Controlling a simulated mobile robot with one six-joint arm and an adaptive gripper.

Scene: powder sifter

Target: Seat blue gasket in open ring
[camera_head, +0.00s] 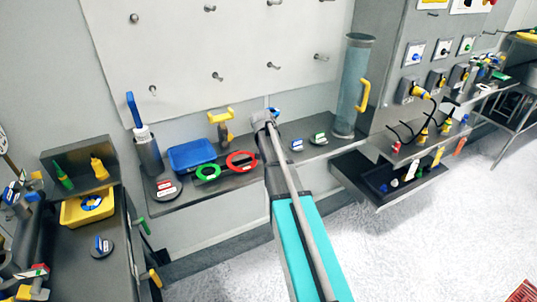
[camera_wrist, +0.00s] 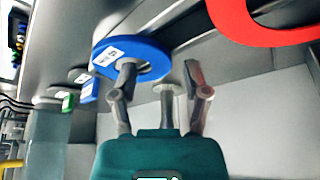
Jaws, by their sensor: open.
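The blue gasket (camera_wrist: 150,58), a flat ring with a white label, shows in the wrist view at the dark shelf's edge. My gripper (camera_wrist: 160,76) is open there. Its left finger overlaps the gasket's middle, and the right finger stands just beyond the gasket's right rim. I cannot tell whether the fingers touch it. In the head view my gripper (camera_head: 265,120) is over the shelf, with a bit of blue just behind it; my arm hides most of that spot. I cannot make out for certain which part is the open ring.
A green ring (camera_head: 208,172), a red ring (camera_head: 241,160) and a blue tray (camera_head: 191,155) lie on the shelf to the left. A tall clear cylinder (camera_head: 352,85) stands to the right. A yellow tray (camera_head: 72,213) holding blue parts is on the left bench.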

